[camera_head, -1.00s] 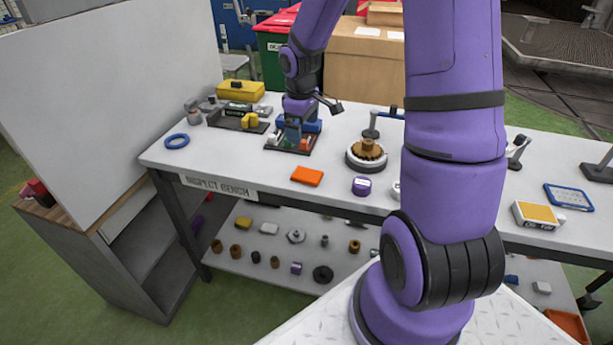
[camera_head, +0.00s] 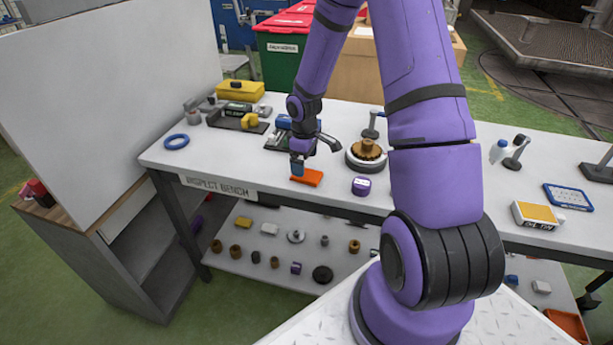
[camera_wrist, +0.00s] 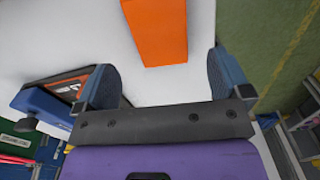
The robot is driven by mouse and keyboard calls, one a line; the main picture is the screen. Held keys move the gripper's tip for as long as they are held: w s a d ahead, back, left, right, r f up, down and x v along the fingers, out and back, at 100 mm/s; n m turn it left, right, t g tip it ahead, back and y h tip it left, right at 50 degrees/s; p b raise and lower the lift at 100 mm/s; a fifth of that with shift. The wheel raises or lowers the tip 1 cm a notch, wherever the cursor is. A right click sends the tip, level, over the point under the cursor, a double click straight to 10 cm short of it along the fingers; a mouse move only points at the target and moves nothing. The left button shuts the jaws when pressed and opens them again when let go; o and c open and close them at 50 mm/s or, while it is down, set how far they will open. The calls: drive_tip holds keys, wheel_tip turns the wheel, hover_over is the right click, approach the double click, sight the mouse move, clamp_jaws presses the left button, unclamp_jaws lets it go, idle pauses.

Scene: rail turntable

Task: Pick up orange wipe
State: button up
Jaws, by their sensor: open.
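The orange wipe (camera_head: 309,178) lies flat near the front edge of the white inspect bench (camera_head: 232,164). In the wrist view the orange wipe (camera_wrist: 156,30) shows at the top centre, ahead of and between my fingers, with bare bench between. My gripper (camera_head: 297,168) is just above and at the left end of the wipe in the head view, and hides part of it. In the wrist view my gripper (camera_wrist: 165,85) has its two blue fingers wide apart with nothing between them. Whether the fingertips touch the bench cannot be told.
A tray with blue items (camera_head: 283,133) sits close behind my gripper. A gear on a round base (camera_head: 366,154) and a purple round container (camera_head: 361,186) stand to the right. A blue ring (camera_head: 176,142) lies at the left. The bench left of the wipe is clear.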

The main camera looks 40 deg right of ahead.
sight(306, 176)
wheel_tip(306, 176, down, 4)
drive_tip(key=shift+f, duration=0.2)
drive_tip(key=c, duration=1)
drive_tip(key=shift+r, duration=0.2)
